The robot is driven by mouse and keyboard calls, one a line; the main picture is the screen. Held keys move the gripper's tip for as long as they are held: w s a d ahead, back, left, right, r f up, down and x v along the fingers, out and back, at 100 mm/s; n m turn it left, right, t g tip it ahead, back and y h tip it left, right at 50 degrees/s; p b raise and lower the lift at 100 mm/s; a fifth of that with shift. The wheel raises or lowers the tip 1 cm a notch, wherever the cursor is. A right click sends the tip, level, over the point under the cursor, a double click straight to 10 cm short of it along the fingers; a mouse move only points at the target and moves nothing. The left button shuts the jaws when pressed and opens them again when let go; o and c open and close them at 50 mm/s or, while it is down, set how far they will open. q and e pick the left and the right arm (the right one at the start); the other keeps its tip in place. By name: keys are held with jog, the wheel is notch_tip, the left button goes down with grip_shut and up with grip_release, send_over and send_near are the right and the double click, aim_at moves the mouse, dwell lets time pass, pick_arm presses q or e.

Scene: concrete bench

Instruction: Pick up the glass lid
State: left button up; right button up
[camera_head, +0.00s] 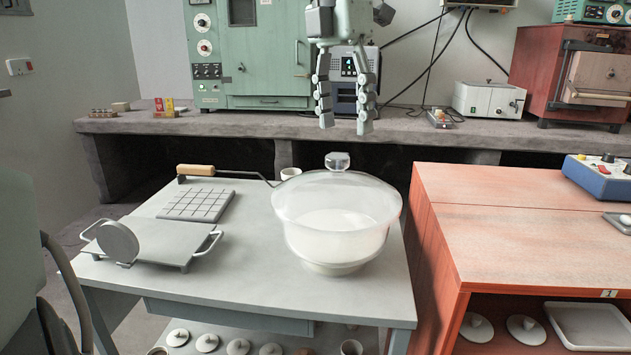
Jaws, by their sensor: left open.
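The glass lid (300,198) is a clear, wide disc with a faceted knob (338,161) standing up from it. It lies on a large translucent white bowl (335,242) at the right part of the grey table. My left gripper (345,128) hangs from the top of the view with its fingers pointing down. Its two fingers are apart with nothing between them. The fingertips appear above the knob with a gap; how far in depth I cannot tell. My right gripper is not in view.
The grey table (240,270) also holds a metal tray (160,240) with handles, a tile grid (197,204) and a wooden-handled tool (196,170). A red-brown cabinet (520,220) stands close on the right. The concrete bench (250,125) behind carries equipment.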

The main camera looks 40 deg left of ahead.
aim_at(338, 155)
pick_arm(q)
jog(key=shift+s+a+r+y, duration=0.2)
jog(key=shift+a+y, duration=0.1)
jog(key=shift+a, duration=0.1)
jog(key=shift+s+a+f+m, duration=0.1)
jog(key=shift+a+m, duration=0.1)
jog(key=shift+m, duration=0.1)
jog(key=f, duration=0.7)
jog(key=shift+w+d+f, duration=0.1)
jog(key=shift+w+f, duration=0.1)
jog(key=shift+w, duration=0.1)
grip_shut()
